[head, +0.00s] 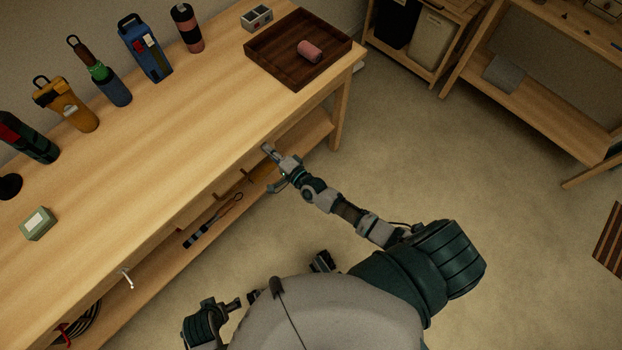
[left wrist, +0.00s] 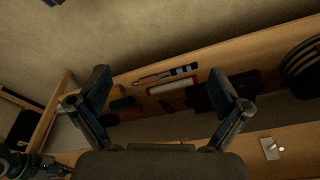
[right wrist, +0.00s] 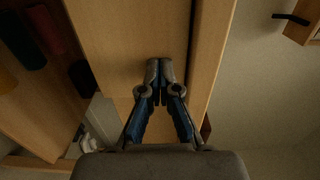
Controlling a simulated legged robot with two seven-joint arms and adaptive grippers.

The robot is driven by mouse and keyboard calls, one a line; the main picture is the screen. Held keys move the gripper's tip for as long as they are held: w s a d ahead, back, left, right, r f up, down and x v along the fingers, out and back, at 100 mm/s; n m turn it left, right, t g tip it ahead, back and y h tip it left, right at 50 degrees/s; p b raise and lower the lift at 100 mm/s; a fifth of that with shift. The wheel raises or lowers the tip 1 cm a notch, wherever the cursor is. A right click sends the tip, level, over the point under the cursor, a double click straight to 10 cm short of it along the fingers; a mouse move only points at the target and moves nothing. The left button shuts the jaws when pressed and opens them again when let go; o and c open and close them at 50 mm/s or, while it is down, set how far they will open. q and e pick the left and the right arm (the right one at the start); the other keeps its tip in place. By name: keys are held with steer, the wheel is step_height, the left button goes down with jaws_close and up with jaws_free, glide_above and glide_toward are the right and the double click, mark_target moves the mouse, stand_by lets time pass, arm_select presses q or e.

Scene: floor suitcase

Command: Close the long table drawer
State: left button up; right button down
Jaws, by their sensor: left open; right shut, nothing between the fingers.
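The long wooden table (head: 150,150) runs diagonally across the left of the head view. A wooden panel under its top, which looks like the drawer front (right wrist: 115,35), fills the middle of the right wrist view. A dark gap runs beside it; how far the drawer stands out is not clear. My right gripper (head: 268,152) is at the table's front edge, shut and empty. Its fingertips (right wrist: 160,70) are at the panel; contact cannot be told. My left gripper (left wrist: 165,95) is open and empty in its wrist view, facing the table's lower shelf.
A dark tray (head: 258,60) holds a pink cylinder (head: 310,51). A green box (head: 38,223) is at the left. Tools lie on the lower shelf (head: 150,262).

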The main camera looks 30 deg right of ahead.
arm_select(q)
steer(key=shift+w+d+r, duration=0.1)
steer(key=shift+w+r, duration=0.1)
steer(key=shift+r, duration=0.25)
steer(key=shift+w+d+r, duration=0.1)
steer(key=shift+w+r, duration=0.05)
steer(key=shift+r, duration=0.3)
arm_select(e)
steer(key=shift+x, duration=1.25)
steer(key=shift+d+r, duration=0.1)
steer(key=shift+r, duration=0.15)
arm_select(q)
steer(key=shift+s, duration=0.1)
